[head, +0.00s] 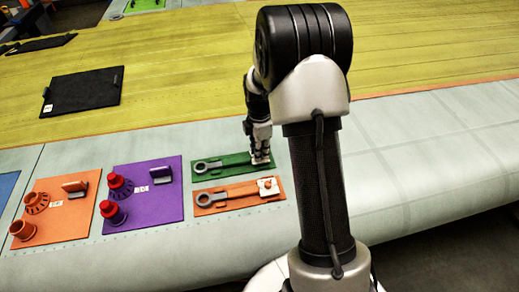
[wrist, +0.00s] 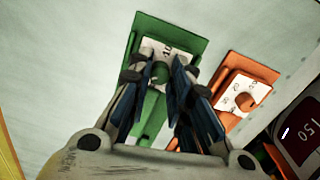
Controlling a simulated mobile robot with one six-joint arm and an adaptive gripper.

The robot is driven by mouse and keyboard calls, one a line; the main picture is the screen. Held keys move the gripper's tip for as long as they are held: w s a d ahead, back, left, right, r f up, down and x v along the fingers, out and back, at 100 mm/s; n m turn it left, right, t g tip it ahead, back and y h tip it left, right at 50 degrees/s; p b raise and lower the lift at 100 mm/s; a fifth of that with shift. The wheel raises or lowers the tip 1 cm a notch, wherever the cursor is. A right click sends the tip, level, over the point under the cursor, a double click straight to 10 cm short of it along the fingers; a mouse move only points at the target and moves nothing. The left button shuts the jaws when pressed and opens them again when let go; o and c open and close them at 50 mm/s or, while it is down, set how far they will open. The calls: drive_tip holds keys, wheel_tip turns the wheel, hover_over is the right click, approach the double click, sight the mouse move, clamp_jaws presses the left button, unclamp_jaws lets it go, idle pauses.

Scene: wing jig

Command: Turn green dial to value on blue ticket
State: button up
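The green board (head: 205,163) lies flat on the pale wing surface, with a grey ring-ended wrench on its left part. Its green dial (wrist: 160,73) sits on a white plate marked with numbers, of which a "10" shows in the wrist view. My gripper (head: 260,160) points down over the right end of this board. In the wrist view my gripper's two fingers (wrist: 162,78) stand on either side of the green dial; I cannot tell whether they touch it. The fingers hide much of the plate and the dial's pointer. I cannot make out a blue ticket in either view.
An orange board (head: 235,203) with its own orange dial (wrist: 247,99) lies close beside the green one. A purple board (head: 150,207) and another orange board (head: 68,222), both with knobs, lie to the left. A black panel (head: 82,90) rests on the yellow surface.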

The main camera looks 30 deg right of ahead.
clamp_jaws()
drive_tip(key=shift+m, duration=0.7)
drive_tip(key=o, duration=0.6)
unclamp_jaws()
drive_tip(key=shift+c, duration=0.2)
drive_tip(key=shift+r, duration=0.1)
wheel_tip(320, 180, up, 12)
